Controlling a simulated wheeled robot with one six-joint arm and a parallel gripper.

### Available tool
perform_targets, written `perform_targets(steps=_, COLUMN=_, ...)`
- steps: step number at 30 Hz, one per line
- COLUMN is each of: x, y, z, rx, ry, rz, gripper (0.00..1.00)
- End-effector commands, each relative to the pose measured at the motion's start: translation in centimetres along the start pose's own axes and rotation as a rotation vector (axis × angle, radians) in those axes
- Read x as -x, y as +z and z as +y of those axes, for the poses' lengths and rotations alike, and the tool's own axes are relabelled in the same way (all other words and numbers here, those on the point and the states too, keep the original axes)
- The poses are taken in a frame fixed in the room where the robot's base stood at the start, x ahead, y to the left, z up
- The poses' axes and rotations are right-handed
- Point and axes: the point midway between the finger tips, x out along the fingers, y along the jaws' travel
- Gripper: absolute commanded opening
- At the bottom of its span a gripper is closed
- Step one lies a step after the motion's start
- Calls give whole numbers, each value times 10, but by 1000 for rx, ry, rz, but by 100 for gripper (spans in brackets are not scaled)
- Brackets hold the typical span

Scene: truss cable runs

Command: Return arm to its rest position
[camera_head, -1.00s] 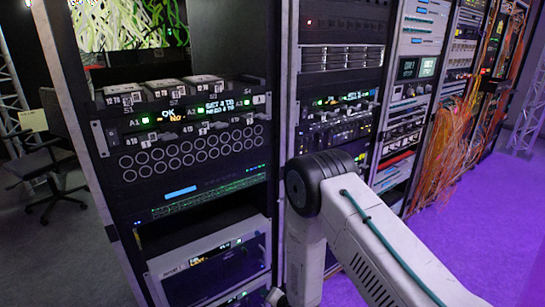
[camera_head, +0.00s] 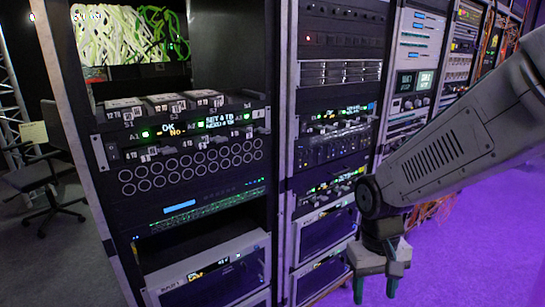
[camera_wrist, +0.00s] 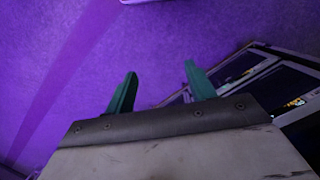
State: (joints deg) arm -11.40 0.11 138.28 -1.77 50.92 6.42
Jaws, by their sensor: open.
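My gripper (camera_head: 376,289) hangs at the lower right of the head view, in front of the second rack, with its green fingers pointing down. The fingers are spread apart with nothing between them. My arm (camera_head: 440,160) comes in from the right edge and bends down at the wrist. In the wrist view my gripper (camera_wrist: 158,85) shows two green fingers apart over the purple-lit floor (camera_wrist: 110,50).
The near rack (camera_head: 192,212) holds a panel with lit displays and rows of round ports. A second rack (camera_head: 340,100) stands beside it, with more racks receding right. An office chair (camera_head: 45,180) is at the left. Purple floor (camera_head: 480,230) is open at the right.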

Motion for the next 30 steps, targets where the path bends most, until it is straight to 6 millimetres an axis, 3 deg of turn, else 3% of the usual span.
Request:
perform_targets(steps=3, x=33, y=44, z=14, rx=12, ry=-10, rz=-16, gripper=55)
perform_targets(steps=12, x=86, y=133, z=36, rx=-26, ry=-37, rz=51, gripper=55)
perform_targets(steps=21, x=116, y=160, z=48, rx=-97, ry=-39, rz=251, gripper=55)
perform_targets(steps=30, x=120, y=163, z=50, rx=-109, ry=-38, rz=273, gripper=55)
